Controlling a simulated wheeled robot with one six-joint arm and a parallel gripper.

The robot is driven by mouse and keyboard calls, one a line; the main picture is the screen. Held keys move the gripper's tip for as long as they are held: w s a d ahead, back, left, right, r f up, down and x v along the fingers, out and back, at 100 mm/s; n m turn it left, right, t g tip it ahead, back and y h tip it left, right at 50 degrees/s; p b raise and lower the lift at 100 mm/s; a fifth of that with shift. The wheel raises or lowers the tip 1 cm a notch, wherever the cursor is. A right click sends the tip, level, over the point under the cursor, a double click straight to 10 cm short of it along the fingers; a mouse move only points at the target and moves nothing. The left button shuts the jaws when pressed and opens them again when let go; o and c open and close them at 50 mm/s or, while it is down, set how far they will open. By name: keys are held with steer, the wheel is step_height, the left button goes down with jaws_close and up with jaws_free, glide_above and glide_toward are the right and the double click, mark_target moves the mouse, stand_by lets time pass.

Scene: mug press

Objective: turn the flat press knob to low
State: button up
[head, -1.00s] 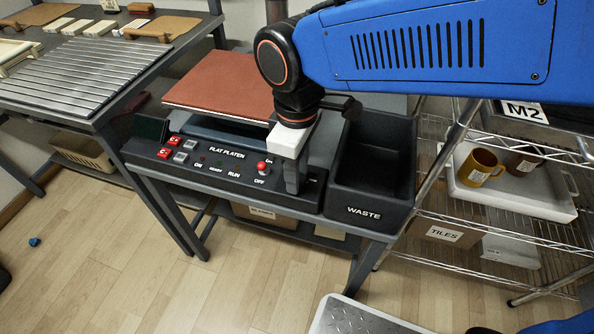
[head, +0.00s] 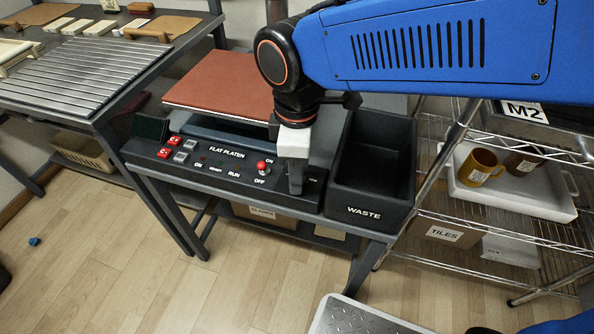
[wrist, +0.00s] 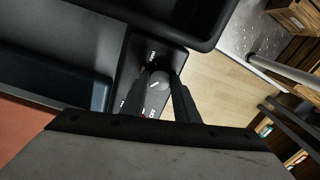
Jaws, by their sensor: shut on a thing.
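The flat press is the dark control panel (head: 215,168) marked FLAT PLATEN, with a reddish-brown platen (head: 218,82) behind it. My gripper (head: 296,188) points down at the panel's right end, right of the red button, and covers the knob in the head view. In the wrist view a grey round knob (wrist: 157,90) with a white line mark sits between the two dark fingers of my gripper (wrist: 160,72), which are shut on it. Small white labels ring the knob, too small to read surely.
A black WASTE bin (head: 368,180) stands close to the right of my gripper. A red button (head: 262,167) is just left of it. A wire shelf (head: 490,205) with mugs in a white tray (head: 517,200) stands farther right. A slatted table (head: 70,72) is at the left.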

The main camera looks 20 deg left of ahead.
steer(key=o, duration=1.1)
steer(key=shift+c, duration=0.2)
steer(key=shift+r, duration=0.1)
step_height(320, 180, up, 17)
steer(key=shift+r, duration=0.1)
steer(key=w+d+f+m+t, duration=0.1)
steer(key=w+d+f+m, duration=0.2)
steer(key=d, duration=0.6)
steer(key=w+d+f+m+y, duration=0.1)
steer(key=w+d+m, duration=0.3)
steer(key=d, duration=0.4)
steer(key=w+d+f+m+t, duration=0.1)
steer(key=w+d+m, duration=0.25)
steer(key=d, duration=0.55)
steer(key=s+d+f+m+t, duration=0.1)
steer(key=s+d+f+m, duration=0.1)
steer(key=d, duration=0.4)
steer(key=s+d+f+m+t, duration=0.1)
steer(key=s+d+f+m, duration=0.2)
steer(key=d+f+m, duration=0.2)
steer(key=s+d+f+m+h, duration=0.1)
steer(key=d+f+m, duration=0.3)
steer(key=d, duration=0.4)
steer(key=shift+s+d+f+t, duration=0.3)
steer(key=shift+s+f+t, duration=0.15)
steer(key=shift+s, duration=0.2)
